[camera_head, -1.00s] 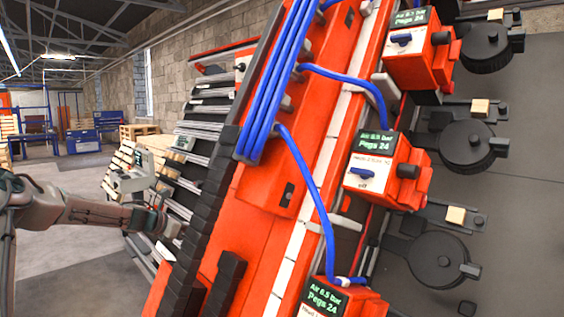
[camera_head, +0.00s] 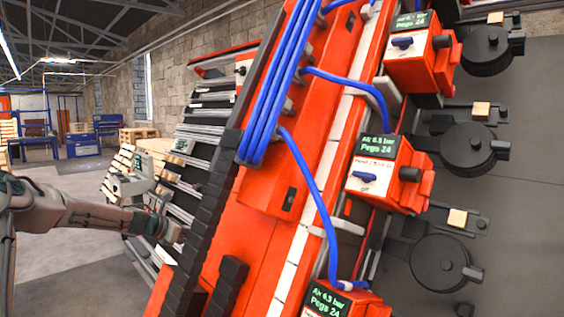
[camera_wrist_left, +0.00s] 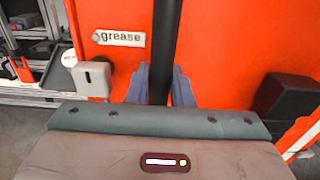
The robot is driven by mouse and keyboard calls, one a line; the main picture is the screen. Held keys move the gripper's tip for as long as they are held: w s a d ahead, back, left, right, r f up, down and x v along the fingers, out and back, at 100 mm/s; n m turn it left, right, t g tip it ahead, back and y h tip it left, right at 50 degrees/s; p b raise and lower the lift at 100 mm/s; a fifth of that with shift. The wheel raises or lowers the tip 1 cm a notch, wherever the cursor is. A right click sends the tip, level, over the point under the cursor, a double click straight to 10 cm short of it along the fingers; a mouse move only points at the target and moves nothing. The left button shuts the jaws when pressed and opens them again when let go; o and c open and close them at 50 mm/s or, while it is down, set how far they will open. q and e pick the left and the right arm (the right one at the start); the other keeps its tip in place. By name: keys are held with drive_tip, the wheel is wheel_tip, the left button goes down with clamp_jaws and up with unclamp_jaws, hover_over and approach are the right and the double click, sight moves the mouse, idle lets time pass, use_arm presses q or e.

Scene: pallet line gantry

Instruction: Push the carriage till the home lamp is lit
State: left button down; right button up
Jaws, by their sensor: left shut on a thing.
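The carriage (camera_head: 245,235) is a large, tilted red body with a stepped black edge and blue hoses, filling the middle of the head view. My left gripper (camera_wrist_left: 160,84) is shut on an upright black bar (camera_wrist_left: 166,30) in front of the carriage's red face, as the left wrist view shows. In the head view my left arm comes in from the left and its hand reaches the carriage's left side; the fingertips are hidden or too small to see there. My right gripper is in neither view. I cannot make out a home lamp.
Red valve boxes (camera_head: 378,172) with green displays and round black units (camera_head: 467,150) line the right. A "grease" label (camera_wrist_left: 119,38) and a pale box (camera_wrist_left: 92,78) are left of the bar. Pallets (camera_head: 139,132) and blue cabinets (camera_head: 84,144) stand behind; grey floor (camera_head: 75,250) is open at left.

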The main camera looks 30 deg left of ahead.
use_arm(q)
drive_tip(key=shift+a+b, duration=0.3)
drive_tip(key=shift+b, duration=0.1)
drive_tip(key=shift+w+a+r, duration=0.15)
drive_tip(key=shift+a, duration=0.15)
drive_tip(key=shift+a+b, duration=0.1)
drive_tip(key=shift+b, duration=0.25)
drive_tip(key=shift+w+a+f+b, duration=0.2)
drive_tip(key=shift+a+b, duration=0.2)
drive_tip(key=shift+a, duration=0.15)
drive_tip(key=shift+s+d+f, duration=0.1)
drive_tip(key=shift+d+f, duration=0.15)
drive_tip(key=shift+f, duration=0.05)
drive_tip(key=c, duration=0.8)
unclamp_jaws()
drive_tip(key=shift+r, duration=0.1)
drive_tip(key=shift+c, duration=0.2)
drive_tip(key=shift+r, duration=0.1)
drive_tip(key=shift+a, duration=0.1)
